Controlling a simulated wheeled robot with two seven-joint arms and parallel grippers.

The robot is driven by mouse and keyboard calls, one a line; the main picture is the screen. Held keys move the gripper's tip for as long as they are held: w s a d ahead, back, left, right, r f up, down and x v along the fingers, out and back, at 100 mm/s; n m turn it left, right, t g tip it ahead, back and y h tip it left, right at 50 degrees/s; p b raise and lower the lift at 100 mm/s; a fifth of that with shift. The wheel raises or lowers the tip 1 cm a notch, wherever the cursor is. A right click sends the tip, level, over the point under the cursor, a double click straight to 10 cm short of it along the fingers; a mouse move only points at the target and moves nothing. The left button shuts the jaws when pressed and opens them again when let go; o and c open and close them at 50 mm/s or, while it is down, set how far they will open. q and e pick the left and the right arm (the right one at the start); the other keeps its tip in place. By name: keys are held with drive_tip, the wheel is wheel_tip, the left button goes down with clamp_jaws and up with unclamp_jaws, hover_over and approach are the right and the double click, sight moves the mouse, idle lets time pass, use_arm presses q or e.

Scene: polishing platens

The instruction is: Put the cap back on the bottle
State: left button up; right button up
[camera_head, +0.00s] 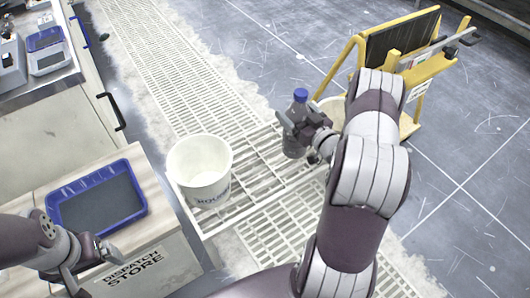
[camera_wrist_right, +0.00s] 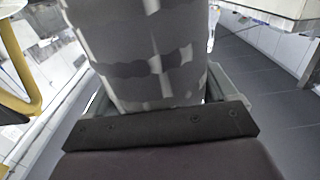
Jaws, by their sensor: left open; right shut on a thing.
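A clear grey bottle (camera_head: 293,146) stands upright beyond the white bucket, over the pale grating. A blue cap (camera_head: 300,94) shows at its top; I cannot tell whether it is seated tightly. My right gripper (camera_head: 290,124) is shut on the bottle's body below the cap. In the right wrist view the bottle (camera_wrist_right: 148,55) fills the space between the jaws, and its top is out of frame. My left gripper (camera_head: 103,252) is open and empty, low at the left over the counter, well apart from the bottle.
A white bucket (camera_head: 200,172) stands left of the bottle on the grating. A blue tray (camera_head: 62,212) lies on the counter marked "Dispatch Store". A yellow stand (camera_head: 345,62) with a dark panel is at the upper right. Tiled floor at the far right is clear.

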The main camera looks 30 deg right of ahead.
drive_tip(key=shift+w+f, duration=0.25)
drive_tip(key=shift+f, duration=0.05)
drive_tip(key=w+a+f+b, duration=0.5)
drive_tip(key=w+f, duration=0.1)
drive_tip(key=w, duration=0.4)
drive_tip(key=shift+f, duration=0.25)
wheel_tip(320, 180, down, 4)
drive_tip(key=shift+f+b, duration=0.1)
drive_tip(key=shift+b, duration=1.1)
